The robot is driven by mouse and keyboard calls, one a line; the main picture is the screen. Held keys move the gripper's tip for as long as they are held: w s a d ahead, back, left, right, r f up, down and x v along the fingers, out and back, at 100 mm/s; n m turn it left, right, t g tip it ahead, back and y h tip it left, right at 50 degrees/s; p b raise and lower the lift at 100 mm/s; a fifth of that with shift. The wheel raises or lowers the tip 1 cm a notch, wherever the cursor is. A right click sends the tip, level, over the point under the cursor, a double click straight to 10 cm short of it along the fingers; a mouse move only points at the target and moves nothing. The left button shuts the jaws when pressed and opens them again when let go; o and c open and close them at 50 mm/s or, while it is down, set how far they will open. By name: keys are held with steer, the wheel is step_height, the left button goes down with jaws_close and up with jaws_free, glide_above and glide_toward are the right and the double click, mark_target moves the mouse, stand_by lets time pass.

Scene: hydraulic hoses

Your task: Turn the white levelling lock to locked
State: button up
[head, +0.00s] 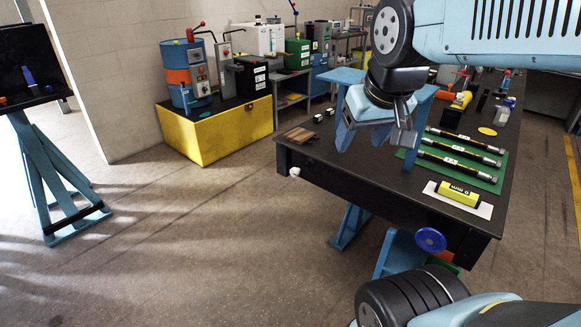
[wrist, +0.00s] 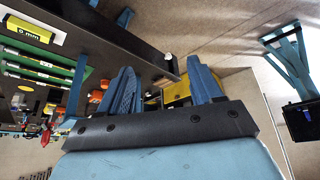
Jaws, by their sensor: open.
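The white levelling lock (head: 294,172) is a small white knob on the dark front face of the workbench, near its left corner. It also shows in the wrist view as a small white spot (wrist: 168,56) beyond the fingers. Which way it is turned is too small to tell. My gripper (head: 364,138) hangs above the bench's front part, right of the lock and apart from it. In the wrist view its two blue fingers (wrist: 162,78) are spread with nothing between them.
The dark workbench (head: 350,190) carries a green mat (head: 490,184) with several black hoses, a yellow 0 mm block (head: 457,194) and a wooden piece (head: 298,135). A blue handwheel (head: 430,240) sticks out at the front. The floor left of the bench is clear.

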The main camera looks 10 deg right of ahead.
steer(key=w+d+f+n+g+h, duration=0.1)
steer(key=w+f+n+g+h, duration=0.25)
steer(key=w+f, duration=0.65)
steer(key=w+d+f+n+g+h, duration=0.15)
steer(key=w+f+n+h, duration=0.45)
steer(key=w, duration=0.8)
steer(key=n+t+h, duration=0.5)
steer(key=n+t, duration=0.5)
steer(key=n, duration=0.4)
glide_toward(293, 173)
steer(key=x, duration=1.2)
steer(key=shift+w+d, duration=0.25)
steer(key=shift+d, duration=0.05)
